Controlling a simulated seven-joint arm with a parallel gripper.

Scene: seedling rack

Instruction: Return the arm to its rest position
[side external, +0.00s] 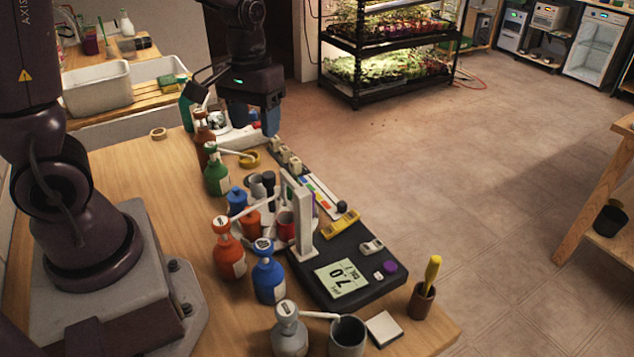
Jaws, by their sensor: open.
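My gripper (246,122) is above the far end of the wooden bench (130,190), pointing down. Its two blue fingers are apart, and I see nothing held between them. It is above and near a white item and the far bottles; the exact gap cannot be told from this one view. My arm's base stands at the left, and my arm reaches to the top middle of the picture.
Green (216,180), orange (229,258), blue (267,280) and grey (289,335) bottles line the bench. A pot (421,301) with a yellow-handled tool stands near the edge. Plant shelves (390,85) stand behind.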

